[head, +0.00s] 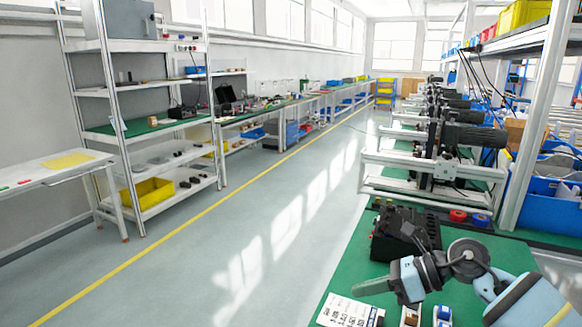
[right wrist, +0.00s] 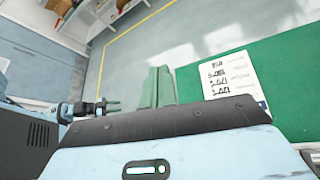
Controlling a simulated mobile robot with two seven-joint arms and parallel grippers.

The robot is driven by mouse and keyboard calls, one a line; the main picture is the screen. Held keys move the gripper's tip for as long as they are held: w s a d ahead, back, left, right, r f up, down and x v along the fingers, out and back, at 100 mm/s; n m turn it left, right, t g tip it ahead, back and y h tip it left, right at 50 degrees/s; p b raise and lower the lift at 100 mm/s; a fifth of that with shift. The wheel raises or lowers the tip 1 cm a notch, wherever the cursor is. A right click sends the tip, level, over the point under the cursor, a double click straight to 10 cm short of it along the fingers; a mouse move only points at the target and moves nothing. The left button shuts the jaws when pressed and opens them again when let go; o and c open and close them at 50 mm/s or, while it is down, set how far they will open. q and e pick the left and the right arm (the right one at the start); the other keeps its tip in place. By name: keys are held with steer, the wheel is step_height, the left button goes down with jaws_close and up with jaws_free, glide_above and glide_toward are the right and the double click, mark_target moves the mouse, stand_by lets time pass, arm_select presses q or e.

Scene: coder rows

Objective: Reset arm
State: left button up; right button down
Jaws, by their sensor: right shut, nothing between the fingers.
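My right gripper (head: 372,286) is over the near green workbench (head: 345,285) at lower right in the head view, its fingers pointing left. In the right wrist view its two greenish fingers (right wrist: 157,87) are together with nothing between them. It is above and beside a white printed sheet (head: 347,312), which also shows in the right wrist view (right wrist: 235,82). What looks like my left gripper (right wrist: 108,105) shows small at the left of the right wrist view, with greenish fingers. Its opening is too small to judge. It is not in the head view.
A black device (head: 392,243) stands on the green bench just behind my right gripper. Small white-and-blue items (head: 442,315) lie below the wrist. Red (head: 458,216) and blue (head: 480,221) rolls sit farther back. Left of the bench is open floor (head: 230,235) with a yellow line.

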steer(key=s+a+f+m+t+y, duration=0.3)
steer(key=s+a+m+y, duration=0.25)
steer(key=m, duration=0.25)
steer(key=s+d+f+m+t+h+p, duration=0.1)
steer(key=s+d+f+m+t+h, duration=0.25)
steer(key=s+f+m, duration=0.45)
steer(key=s+d+f+m+t+h+p, duration=0.1)
steer(key=s+d+f+m+t+h, duration=0.3)
steer(key=m, duration=0.8)
steer(key=s+f+m+t+h+p, duration=0.1)
steer(key=s+f+m+t+h, duration=0.1)
steer(key=s+f+m+h, duration=0.6)
arm_select(q)
steer(key=shift+t, duration=0.6)
steer(key=w+r, duration=0.2)
steer(key=r, duration=0.2)
steer(key=shift+w+a+r, duration=0.3)
steer(key=shift+w+r, duration=0.1)
arm_select(e)
steer(key=s+d+f+m+g, duration=0.1)
steer(key=s+f+m+g, duration=0.2)
steer(key=s, duration=0.4)
steer(key=s+d+f+m+g, duration=0.2)
steer(key=s+f+m+g, duration=0.1)
steer(key=s+m, duration=0.3)
steer(key=shift+s+d+f, duration=0.25)
steer(key=shift+s+f, duration=0.15)
steer(key=shift+f, duration=0.45)
